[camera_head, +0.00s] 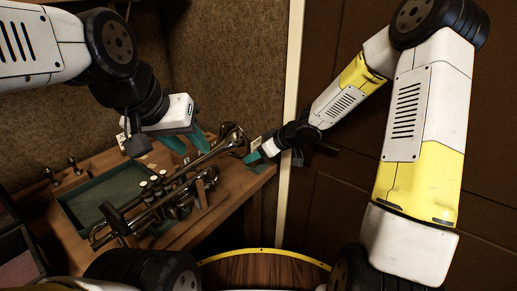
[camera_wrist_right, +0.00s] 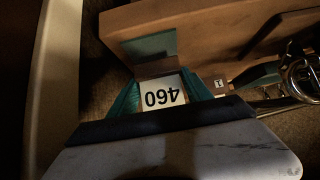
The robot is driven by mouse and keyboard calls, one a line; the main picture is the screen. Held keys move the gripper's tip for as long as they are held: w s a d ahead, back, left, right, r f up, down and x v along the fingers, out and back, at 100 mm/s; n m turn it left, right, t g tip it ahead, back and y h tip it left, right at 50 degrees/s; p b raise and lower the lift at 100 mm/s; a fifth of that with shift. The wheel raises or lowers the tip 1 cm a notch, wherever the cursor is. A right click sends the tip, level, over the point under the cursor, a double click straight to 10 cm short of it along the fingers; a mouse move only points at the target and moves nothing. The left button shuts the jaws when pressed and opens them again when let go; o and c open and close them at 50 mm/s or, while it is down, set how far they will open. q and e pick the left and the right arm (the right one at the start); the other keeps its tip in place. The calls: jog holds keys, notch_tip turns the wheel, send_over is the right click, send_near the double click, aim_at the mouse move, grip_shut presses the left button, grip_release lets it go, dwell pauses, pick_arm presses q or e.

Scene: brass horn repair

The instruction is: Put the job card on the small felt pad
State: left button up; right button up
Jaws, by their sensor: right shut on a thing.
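In the head view a pale sliver of the card (camera_head: 256,143) shows by my right gripper (camera_head: 253,152), at the bench's right end. The small felt pad (camera_wrist_right: 150,47), flat and dark green, lies on the bench near its edge, apart from the card in the picture. The pad also shows in the head view (camera_head: 262,168). My left gripper (camera_head: 193,148) hangs above the horn with its teal fingers apart, empty.
A brass horn (camera_head: 165,200) lies across the wooden bench (camera_head: 240,183), close to both grippers. A green-lined tray (camera_head: 85,203) is at the left. A small tag marked T (camera_wrist_right: 219,84) shows in the wrist view. A wall and pale post stand behind the right arm.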

jog(key=shift+s+d+f, duration=0.1)
jog(key=shift+d+f, duration=0.1)
jog(key=shift+f, duration=0.45)
jog(key=shift+f, duration=0.15)
jog(key=o, duration=1.4)
jog(key=shift+r, duration=0.2)
jog(key=v, duration=1.2)
jog(key=shift+f, duration=0.1)
